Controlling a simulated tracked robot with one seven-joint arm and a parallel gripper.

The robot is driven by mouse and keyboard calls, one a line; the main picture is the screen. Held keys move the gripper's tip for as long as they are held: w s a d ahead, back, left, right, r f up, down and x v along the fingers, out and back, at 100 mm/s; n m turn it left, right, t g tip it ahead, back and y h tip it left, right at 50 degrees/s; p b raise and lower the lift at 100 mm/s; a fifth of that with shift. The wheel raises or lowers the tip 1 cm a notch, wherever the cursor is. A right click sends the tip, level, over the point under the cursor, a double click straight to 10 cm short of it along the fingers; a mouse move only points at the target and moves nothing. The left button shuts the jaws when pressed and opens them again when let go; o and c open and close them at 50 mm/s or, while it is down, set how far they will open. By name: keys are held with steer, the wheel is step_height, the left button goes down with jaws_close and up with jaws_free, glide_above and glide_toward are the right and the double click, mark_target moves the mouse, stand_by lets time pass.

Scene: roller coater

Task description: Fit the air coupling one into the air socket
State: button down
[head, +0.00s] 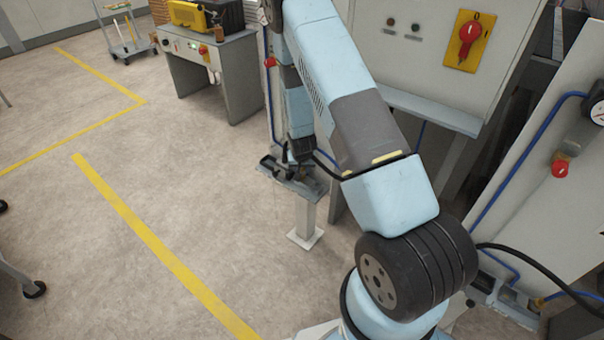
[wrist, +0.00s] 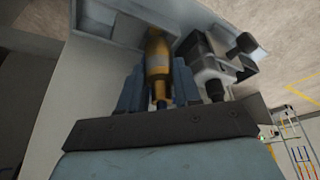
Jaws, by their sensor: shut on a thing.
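The air coupling (wrist: 157,58), a brass-coloured cylinder, sits between the two blue fingers of my gripper (wrist: 158,84) in the wrist view. My gripper is shut on it. In the head view, my gripper (head: 299,155) is small and dark, low over a narrow stand, and the coupling cannot be made out there. I cannot tell the air socket for sure in either view. A grey and black block with a pale round fitting (wrist: 210,78) shows just right of the coupling in the wrist view, apart from it.
The stand's grey tray (head: 318,190) tops a post beside the machine cabinet (head: 420,60). A grey bench (head: 215,75) stands behind. Sloping panels with blue hoses and a red knob (head: 559,168) are at right.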

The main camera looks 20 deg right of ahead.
step_height(320, 180, down, 3)
steer(key=shift+r, duration=0.15)
steer(key=c, duration=0.8)
jaws_free()
